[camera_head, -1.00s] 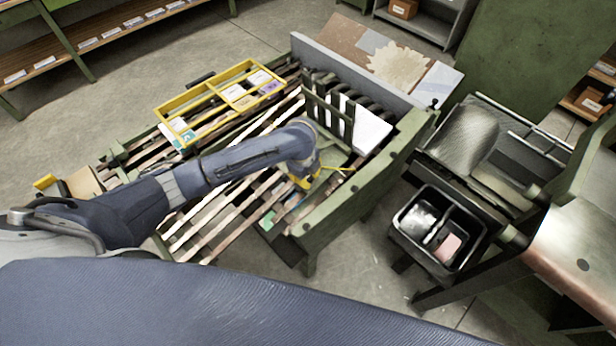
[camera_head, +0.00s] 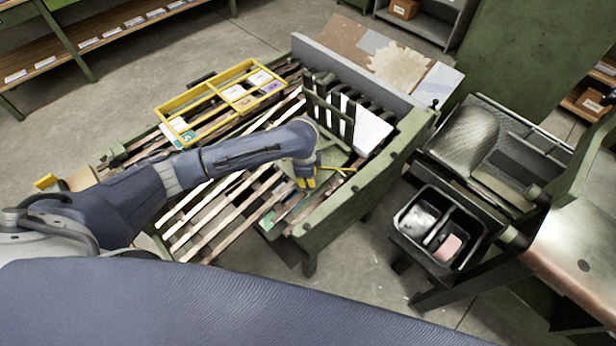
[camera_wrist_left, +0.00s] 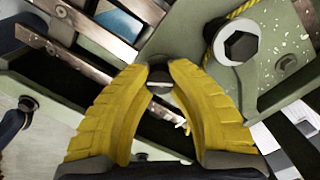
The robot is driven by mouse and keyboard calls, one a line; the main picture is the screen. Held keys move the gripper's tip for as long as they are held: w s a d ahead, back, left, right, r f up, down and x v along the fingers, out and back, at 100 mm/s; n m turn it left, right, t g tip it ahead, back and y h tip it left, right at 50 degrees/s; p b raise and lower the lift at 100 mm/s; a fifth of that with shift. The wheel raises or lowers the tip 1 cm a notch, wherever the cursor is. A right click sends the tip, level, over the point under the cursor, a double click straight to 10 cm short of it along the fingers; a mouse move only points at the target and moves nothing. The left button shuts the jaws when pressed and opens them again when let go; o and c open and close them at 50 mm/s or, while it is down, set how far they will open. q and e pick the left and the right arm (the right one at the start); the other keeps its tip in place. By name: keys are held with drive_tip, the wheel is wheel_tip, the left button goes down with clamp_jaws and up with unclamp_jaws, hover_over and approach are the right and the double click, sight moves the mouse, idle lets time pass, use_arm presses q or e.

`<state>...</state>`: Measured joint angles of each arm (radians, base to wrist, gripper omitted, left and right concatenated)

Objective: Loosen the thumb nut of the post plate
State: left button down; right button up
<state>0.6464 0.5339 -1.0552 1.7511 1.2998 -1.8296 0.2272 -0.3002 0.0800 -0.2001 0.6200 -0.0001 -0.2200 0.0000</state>
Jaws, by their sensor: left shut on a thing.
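My left gripper (camera_wrist_left: 159,82) has yellow ribbed fingers. In the left wrist view its tips are closed on the thumb nut (camera_wrist_left: 160,86), a small dark round part with a pale line across it. The post plate (camera_wrist_left: 187,42) is a pale green plate beside and behind the fingertips. A dark hexagonal bolt head (camera_wrist_left: 241,46) on a light washer sits on the plate to the right, apart from the fingers. In the head view the left gripper (camera_head: 305,183) points down at the near right end of the slatted bench; the nut is hidden there. My right gripper is not in view.
A yellow divided frame (camera_head: 205,100) with cards lies on the slatted bench. Upright dark bars with white sheets (camera_head: 370,130) stand just beyond the gripper. The green side board (camera_head: 365,190) runs close on the right. A black bin (camera_head: 437,231) stands beyond it.

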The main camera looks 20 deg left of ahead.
use_arm(q)
drive_tip(key=n, duration=0.5)
drive_tip(key=shift+d+r+n, duration=0.1)
drive_tip(key=shift+d+n, duration=0.05)
drive_tip(key=shift+n, duration=0.15)
drive_tip(key=n, duration=0.5)
drive_tip(key=shift+n, duration=0.4)
drive_tip(key=c, duration=1.1)
unclamp_jaws()
drive_tip(key=shift+o, duration=0.2)
wheel_tip(320, 180, up, 12)
drive_tip(key=s+a, duration=0.1)
drive_tip(key=shift+s, duration=0.2)
drive_tip(key=shift+a, duration=0.1)
